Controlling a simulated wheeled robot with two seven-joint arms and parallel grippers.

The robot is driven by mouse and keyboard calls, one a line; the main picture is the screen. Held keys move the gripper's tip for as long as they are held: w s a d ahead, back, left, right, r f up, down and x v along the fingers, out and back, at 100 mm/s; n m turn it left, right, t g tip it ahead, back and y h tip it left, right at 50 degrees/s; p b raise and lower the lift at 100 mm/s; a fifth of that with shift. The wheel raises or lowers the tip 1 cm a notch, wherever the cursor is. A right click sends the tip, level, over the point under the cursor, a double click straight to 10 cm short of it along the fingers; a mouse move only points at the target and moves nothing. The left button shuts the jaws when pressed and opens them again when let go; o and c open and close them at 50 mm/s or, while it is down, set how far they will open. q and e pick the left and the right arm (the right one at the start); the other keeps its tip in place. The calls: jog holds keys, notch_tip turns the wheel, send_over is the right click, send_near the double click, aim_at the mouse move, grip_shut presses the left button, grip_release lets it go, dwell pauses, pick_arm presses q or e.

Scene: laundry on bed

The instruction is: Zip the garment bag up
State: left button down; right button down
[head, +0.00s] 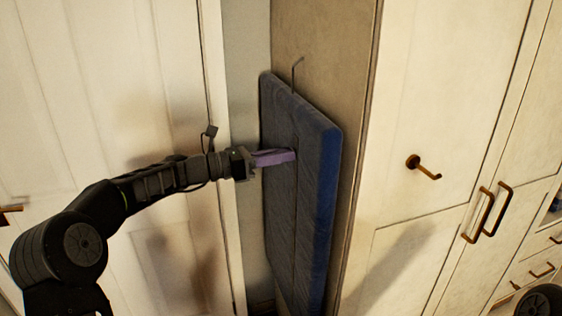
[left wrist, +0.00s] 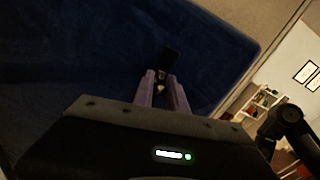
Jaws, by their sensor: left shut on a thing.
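The blue garment bag (head: 280,215) hangs upright from a thin hook against the wardrobe's side panel, with a dark seam line running down its front. My left gripper (head: 293,155) reaches in from the left, its purple fingers at the bag's front, in the upper half. In the left wrist view, the bag (left wrist: 75,55) fills much of the picture. There the left gripper (left wrist: 164,82) is shut on a small dark zip pull (left wrist: 168,58) with a metallic bit between the fingertips. The fingers partly hide the pull. My right gripper is not seen.
The wardrobe (head: 440,90) stands close on the right, with a bronze hook (head: 423,167) and bar handles (head: 490,212) sticking out. A white door (head: 130,80) is on the left. The thin metal hook (head: 295,72) is above the bag.

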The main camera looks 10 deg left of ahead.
pick_arm(q)
jog(key=shift+r+p, duration=0.4)
jog(key=shift+r, duration=0.7)
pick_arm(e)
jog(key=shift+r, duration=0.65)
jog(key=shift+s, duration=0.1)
pick_arm(q)
jog(key=c, duration=1.5)
grip_release()
jog(key=shift+s+a+f, duration=0.15)
jog(key=shift+a, duration=0.25)
jog(key=b+v, duration=0.2)
jog(key=v, duration=0.5)
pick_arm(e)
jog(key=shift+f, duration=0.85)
